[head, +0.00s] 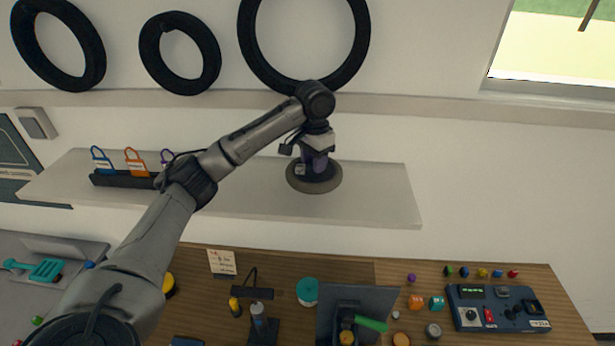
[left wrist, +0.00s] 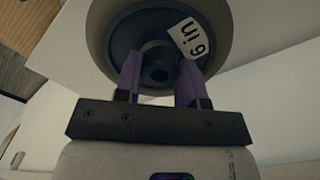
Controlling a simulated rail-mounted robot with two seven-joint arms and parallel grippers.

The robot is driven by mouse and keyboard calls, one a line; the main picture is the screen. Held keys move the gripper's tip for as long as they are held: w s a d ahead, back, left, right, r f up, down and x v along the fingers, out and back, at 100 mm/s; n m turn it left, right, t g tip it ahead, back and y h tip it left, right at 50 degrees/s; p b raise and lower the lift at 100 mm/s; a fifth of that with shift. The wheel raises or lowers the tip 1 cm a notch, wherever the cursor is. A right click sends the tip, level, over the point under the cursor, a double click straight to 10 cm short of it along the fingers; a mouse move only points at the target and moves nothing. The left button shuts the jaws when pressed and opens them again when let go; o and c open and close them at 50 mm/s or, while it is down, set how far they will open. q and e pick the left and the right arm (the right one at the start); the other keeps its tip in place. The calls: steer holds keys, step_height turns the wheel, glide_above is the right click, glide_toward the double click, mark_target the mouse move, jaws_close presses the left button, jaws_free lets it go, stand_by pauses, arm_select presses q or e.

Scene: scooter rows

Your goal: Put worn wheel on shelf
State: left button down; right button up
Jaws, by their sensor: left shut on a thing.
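The worn wheel (head: 300,184) is a small round wheel with a grey-tan tyre and a dark hub. In the head view it is at the white wall shelf (head: 385,205), right of the shelf's middle. My left gripper (head: 316,165) is over the wheel from above. In the left wrist view, my left gripper's purple fingers (left wrist: 160,85) are shut on the dark hub of the wheel (left wrist: 215,20). A white tag reading "6 in" lies on the hub. Whether the wheel touches the shelf is hard to tell. My right gripper is not in view.
A dark rack with coloured padlocks (head: 125,180) stands on the shelf's left part. The shelf's right end is clear. Below is a wooden workbench (head: 390,272) with a dark screen, a control box (head: 497,308) and several small parts. Black tyres (head: 180,52) hang on the wall above.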

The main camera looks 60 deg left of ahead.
mark_target(307, 167)
arm_select(q)
steer(key=shift+s+a+f, duration=0.4)
steer(key=shift+s+a, duration=0.2)
steer(key=shift+a, duration=0.05)
step_height(307, 167, down, 3)
steer(key=shift+r+p, duration=0.2)
steer(key=shift+p, duration=0.5)
steer(key=shift+f, duration=0.75)
steer(key=shift+f, duration=0.1)
steer(key=c, duration=0.7)
jaws_free()
